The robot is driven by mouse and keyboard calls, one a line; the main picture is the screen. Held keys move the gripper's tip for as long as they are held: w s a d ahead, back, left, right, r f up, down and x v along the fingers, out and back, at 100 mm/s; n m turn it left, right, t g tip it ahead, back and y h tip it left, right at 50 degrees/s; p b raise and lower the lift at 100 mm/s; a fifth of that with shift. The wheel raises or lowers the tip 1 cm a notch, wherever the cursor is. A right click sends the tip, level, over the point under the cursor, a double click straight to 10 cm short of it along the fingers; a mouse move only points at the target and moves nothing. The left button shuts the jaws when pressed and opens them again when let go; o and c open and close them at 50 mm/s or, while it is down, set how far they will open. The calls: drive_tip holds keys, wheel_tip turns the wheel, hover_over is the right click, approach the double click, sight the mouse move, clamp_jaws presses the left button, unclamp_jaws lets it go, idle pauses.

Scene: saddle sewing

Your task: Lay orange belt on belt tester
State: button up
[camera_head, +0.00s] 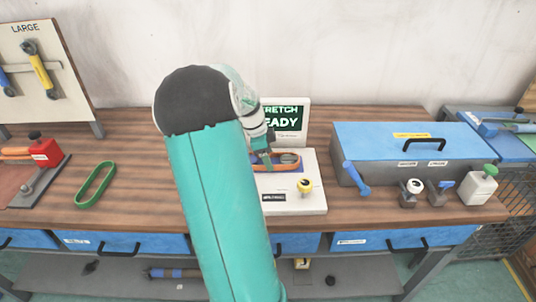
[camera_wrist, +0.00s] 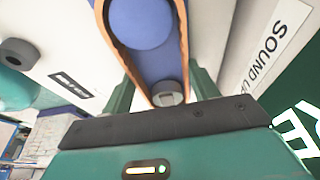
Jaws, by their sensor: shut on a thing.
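The belt tester (camera_head: 314,196) is a white base with a blue bed, a yellow knob and a screen (camera_head: 286,118) behind it whose text is partly hidden by my arm. The orange belt (camera_head: 297,164) is a narrow loop at the bed. In the wrist view the belt (camera_wrist: 184,45) runs along both sides of a blue disc (camera_wrist: 140,22) and narrows toward a grey post (camera_wrist: 170,94). My gripper (camera_head: 263,151) is shut on the belt's near end, low over the bed; its green fingers (camera_wrist: 164,95) flank it. Whether the belt rests fully on the bed cannot be told.
A green belt (camera_head: 95,185) lies on the bench at left, near a red clamp device (camera_head: 45,152). A blue toolbox (camera_head: 405,150) stands right of the tester, with a blue-handled tool (camera_head: 356,178) and several small parts before it. A tool board (camera_head: 40,70) stands far left.

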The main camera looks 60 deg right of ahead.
drive_tip(key=o, duration=1.1)
drive_tip(key=v, duration=1.3)
drive_tip(key=shift+w+r, duration=0.15)
drive_tip(key=shift+r, duration=0.2)
